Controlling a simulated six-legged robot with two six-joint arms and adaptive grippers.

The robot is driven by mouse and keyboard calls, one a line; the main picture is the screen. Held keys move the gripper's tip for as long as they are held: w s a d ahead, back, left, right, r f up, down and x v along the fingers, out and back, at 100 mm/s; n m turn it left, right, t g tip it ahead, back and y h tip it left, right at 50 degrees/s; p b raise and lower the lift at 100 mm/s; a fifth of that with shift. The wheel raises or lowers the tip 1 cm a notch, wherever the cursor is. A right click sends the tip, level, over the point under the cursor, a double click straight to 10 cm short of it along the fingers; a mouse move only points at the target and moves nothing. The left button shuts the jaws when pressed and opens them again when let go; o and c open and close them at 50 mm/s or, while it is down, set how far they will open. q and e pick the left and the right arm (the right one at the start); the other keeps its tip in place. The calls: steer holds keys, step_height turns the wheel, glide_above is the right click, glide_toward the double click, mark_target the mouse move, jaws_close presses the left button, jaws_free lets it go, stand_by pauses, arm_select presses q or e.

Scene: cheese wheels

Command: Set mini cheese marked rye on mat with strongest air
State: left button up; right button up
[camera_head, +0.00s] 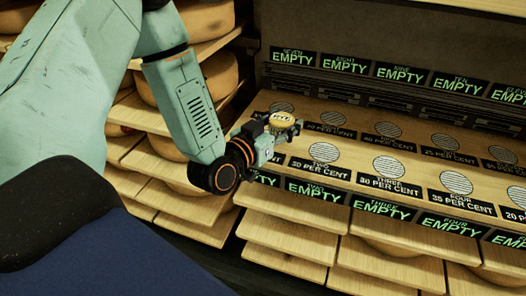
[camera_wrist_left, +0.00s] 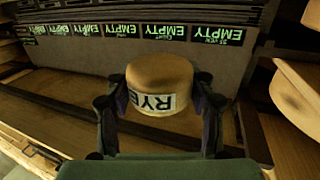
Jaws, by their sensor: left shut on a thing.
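My left gripper (camera_head: 276,127) is shut on a small round yellow cheese (camera_head: 283,119) marked RYE and holds it over the left end of the wooden shelf board (camera_head: 345,172). In the left wrist view the cheese (camera_wrist_left: 160,73) sits between the two dark fingers (camera_wrist_left: 160,92), its RYE label facing the camera. Round grey mats stand in two rows on the board, with percent signs. The front row shows mat two (camera_head: 323,152), mat three (camera_head: 388,166) and mat four (camera_head: 456,182). The back row includes a mat (camera_head: 332,118) whose sign seems to read 70 per cent. My right gripper is out of view.
Green EMPTY signs (camera_head: 400,74) run along the back, and more (camera_head: 380,207) along the board's front edge. Large cheese wheels (camera_head: 165,90) fill wooden shelves at the left. The visible mats are bare. My left arm hides the board's left end.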

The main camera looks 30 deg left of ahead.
arm_select(q)
steer(key=w+a+r+n+y+b, duration=0.1)
steer(key=w+a+n+y+b, duration=0.4)
steer(key=a, duration=0.3)
steer(key=shift+m+g+y, duration=0.3)
steer(key=shift+m+y, duration=0.1)
steer(key=shift+y, duration=0.3)
step_height(320, 180, down, 6)
steer(key=b, duration=0.3)
steer(key=shift+w+a+r, duration=0.15)
steer(key=shift+r, duration=0.1)
steer(key=shift+w+f, duration=0.1)
steer(key=shift+f, duration=0.45)
step_height(320, 180, down, 3)
steer(key=shift+b, duration=0.95)
steer(key=shift+f, duration=0.2)
